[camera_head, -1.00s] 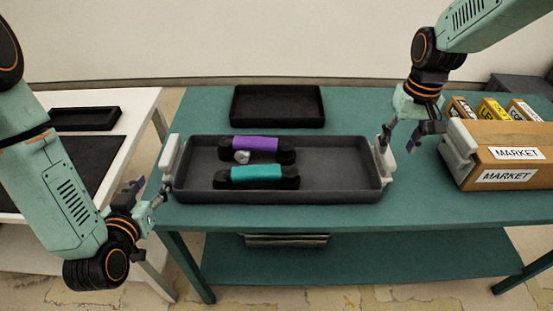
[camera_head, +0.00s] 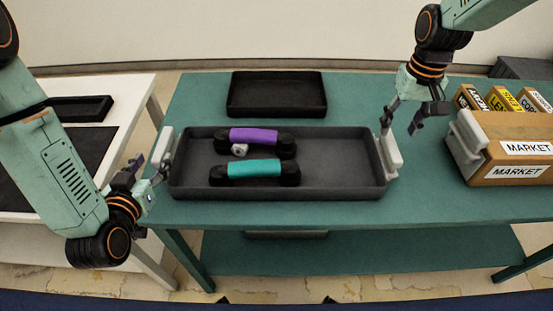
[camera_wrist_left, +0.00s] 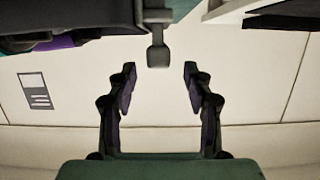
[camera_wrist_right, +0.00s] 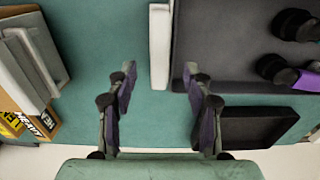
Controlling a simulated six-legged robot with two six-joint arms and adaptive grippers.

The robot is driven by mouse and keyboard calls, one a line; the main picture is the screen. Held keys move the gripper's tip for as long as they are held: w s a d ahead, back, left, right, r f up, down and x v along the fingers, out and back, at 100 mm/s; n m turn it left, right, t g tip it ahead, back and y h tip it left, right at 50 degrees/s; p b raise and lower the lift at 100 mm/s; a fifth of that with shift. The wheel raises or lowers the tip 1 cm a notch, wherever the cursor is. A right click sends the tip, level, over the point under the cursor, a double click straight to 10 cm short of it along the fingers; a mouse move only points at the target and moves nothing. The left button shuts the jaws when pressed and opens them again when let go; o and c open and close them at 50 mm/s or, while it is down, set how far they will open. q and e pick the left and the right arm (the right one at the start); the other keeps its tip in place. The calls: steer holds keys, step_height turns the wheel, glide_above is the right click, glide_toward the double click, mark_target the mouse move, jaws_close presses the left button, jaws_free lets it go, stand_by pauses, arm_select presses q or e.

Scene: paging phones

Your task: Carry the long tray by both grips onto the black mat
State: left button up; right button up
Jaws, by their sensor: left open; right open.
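The long grey tray (camera_head: 335,192) rests on the green table, with a white grip at its left end (camera_head: 163,148) and another at its right end (camera_head: 391,156). It carries a purple handset (camera_head: 254,135), a teal handset (camera_head: 252,167) and a small silvery item (camera_head: 239,150). My left gripper (camera_head: 152,178) is open beside the left grip; contact is unclear. My right gripper (camera_head: 401,117) is open, just beyond the right grip. In the right wrist view that grip (camera_wrist_right: 160,45) lies ahead, between the lines of the open fingers (camera_wrist_right: 158,85). The black mat (camera_head: 85,160) lies on the white table, partly hidden by my left arm.
An empty black tray (camera_head: 277,113) sits behind the long tray. A wooden MARKET box (camera_head: 510,150) with a pale handle and several cartons stands at the right. A small black tray (camera_head: 80,108) is behind the mat. A gap separates the two tables.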

mark_target(162, 142)
arm_select(q)
steer(key=x, duration=0.6)
steer(key=shift+d, duration=0.15)
arm_select(e)
step_height(162, 142, down, 6)
steer(key=shift+w+d+f, duration=0.1)
steer(key=shift+d, duration=0.05)
arm_select(q)
steer(key=shift+w+f, duration=0.2)
steer(key=shift+w, duration=0.5)
arm_select(e)
steer(key=shift+f, duration=0.6)
arm_select(q)
steer(key=shift+w, duration=0.1)
arm_select(e)
steer(key=shift+w, duration=0.1)
arm_select(q)
steer(key=c, duration=0.3)
arm_select(e)
steer(key=c, duration=0.3)
arm_select(q)
jaws_close()
arm_select(e)
jaws_close()
arm_select(q)
steer(key=shift+r, duration=0.1)
